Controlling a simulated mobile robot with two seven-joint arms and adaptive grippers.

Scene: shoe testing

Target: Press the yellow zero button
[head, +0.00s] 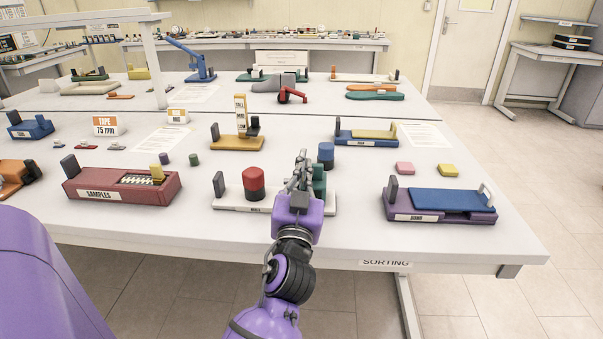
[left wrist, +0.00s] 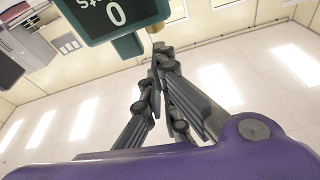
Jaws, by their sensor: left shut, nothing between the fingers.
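My left gripper (head: 302,158) is shut and empty. It stands over the front table at the right part of a white base (head: 230,206) that carries a red cylinder (head: 253,184). A dark green part (head: 319,182) is partly hidden behind the gripper. In the left wrist view a dark green display (left wrist: 112,14) shows a 0, upside down. A small dull yellow knob (left wrist: 157,30), perhaps the zero button, sits beside the display, close to the shut fingertips (left wrist: 163,47). I cannot tell whether they touch. The knob is not visible in the head view. My right gripper is not in view.
A blue cylinder (head: 326,155) stands just behind the gripper. A purple fixture with a blue top (head: 452,200) is to the right, and a red samples box (head: 120,190) is to the left. The front right table corner (head: 515,245) is bare.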

